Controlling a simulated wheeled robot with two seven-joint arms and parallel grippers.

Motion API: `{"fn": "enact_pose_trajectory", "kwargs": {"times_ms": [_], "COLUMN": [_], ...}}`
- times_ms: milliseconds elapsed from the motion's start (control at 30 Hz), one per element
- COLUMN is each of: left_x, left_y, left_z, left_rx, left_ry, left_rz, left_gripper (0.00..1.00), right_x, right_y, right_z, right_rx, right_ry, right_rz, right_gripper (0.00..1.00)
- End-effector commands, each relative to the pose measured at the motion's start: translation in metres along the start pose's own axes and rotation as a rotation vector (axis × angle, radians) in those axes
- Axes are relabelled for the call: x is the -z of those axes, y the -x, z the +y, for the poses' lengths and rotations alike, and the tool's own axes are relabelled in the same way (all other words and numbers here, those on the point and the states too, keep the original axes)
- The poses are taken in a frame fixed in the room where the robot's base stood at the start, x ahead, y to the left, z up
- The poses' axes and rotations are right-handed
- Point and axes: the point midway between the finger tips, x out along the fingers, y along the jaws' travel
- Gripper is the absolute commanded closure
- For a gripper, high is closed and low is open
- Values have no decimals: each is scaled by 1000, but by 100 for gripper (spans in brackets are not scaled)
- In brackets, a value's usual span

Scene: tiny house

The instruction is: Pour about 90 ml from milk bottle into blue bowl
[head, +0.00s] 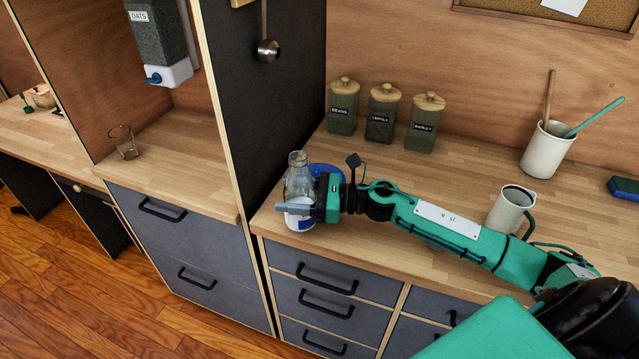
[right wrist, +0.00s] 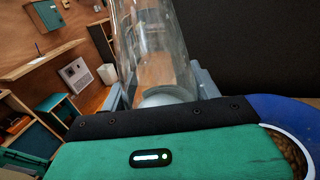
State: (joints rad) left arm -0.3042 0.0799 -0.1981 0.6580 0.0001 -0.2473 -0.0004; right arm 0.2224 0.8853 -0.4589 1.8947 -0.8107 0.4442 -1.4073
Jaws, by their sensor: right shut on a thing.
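The clear glass milk bottle (head: 297,180) is upright at the left end of the counter, with white milk low inside and a blue mark near its base. My right gripper (head: 300,207) is shut around its body from the right. I cannot tell whether the base touches the counter. The bottle's glass (right wrist: 155,50) also fills the middle of the right wrist view. The blue bowl (head: 325,171) is just behind the gripper and partly hidden by it. In the right wrist view the bowl (right wrist: 270,104) shows at the right, with brown contents. My left gripper is not in view.
Labelled jars (head: 382,112) stand at the back of the counter. A white mug (head: 509,209) stands close behind my right forearm. A utensil crock (head: 548,149) is at the back right. A dark partition (head: 270,100) rises just left of the bottle.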

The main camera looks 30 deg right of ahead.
Motion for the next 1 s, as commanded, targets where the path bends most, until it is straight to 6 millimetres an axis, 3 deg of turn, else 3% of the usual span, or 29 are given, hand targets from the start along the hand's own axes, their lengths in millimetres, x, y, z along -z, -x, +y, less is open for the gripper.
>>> {"fn": "enact_pose_trajectory", "kwargs": {"times_ms": [200, 700, 1000], "left_x": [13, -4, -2], "left_y": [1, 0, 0], "left_z": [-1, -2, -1], "left_rx": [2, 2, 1], "left_ry": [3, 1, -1], "left_rz": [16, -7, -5], "left_gripper": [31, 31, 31], "right_x": [-1, -1, -1], "right_y": [0, 0, 0], "right_z": [0, 0, 0], "right_rx": [0, 0, 0], "right_ry": [24, 22, 22], "right_rz": [4, 4, 3], "right_gripper": [83, 83, 83]}}
